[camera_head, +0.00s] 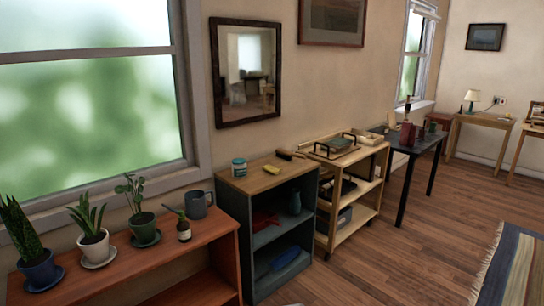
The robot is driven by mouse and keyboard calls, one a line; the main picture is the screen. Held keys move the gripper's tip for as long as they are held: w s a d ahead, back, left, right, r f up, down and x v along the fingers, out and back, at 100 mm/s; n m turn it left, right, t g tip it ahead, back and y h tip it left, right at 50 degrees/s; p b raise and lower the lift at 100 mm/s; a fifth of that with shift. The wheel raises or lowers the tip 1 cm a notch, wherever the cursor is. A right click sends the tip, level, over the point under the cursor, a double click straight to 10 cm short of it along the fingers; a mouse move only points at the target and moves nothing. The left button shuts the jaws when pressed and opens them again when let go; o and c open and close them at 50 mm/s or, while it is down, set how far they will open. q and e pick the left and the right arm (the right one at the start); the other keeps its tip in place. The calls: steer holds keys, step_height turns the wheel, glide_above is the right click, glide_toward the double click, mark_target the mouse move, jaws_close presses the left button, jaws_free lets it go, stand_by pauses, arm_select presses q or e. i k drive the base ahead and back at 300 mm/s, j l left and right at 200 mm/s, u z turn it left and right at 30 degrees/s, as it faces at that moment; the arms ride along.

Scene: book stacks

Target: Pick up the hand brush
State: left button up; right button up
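A small brown object that looks like the hand brush (286,154) lies at the back right of the wooden top of a dark grey-green cabinet (246,247), near the wall. It is small in the picture, so its bristles and handle are hard to make out. Neither of my grippers is in view.
A teal-and-white tin (239,168) and a yellow item (272,169) share the cabinet top. Left is a low wooden shelf (206,228) with potted plants and a watering can (198,204). Right is a light wood cart (362,154). Open wooden floor (400,262) lies in front.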

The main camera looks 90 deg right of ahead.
mark_target(284, 154)
steer(key=z, duration=2.95)
steer(key=u, duration=1.95)
steer(key=z, duration=1.95)
steer(key=i+l, duration=0.15)
steer(key=i, duration=0.35)
steer(key=i+l, duration=0.1)
steer(key=i, duration=0.4)
steer(key=i+l, duration=0.15)
steer(key=i, duration=0.3)
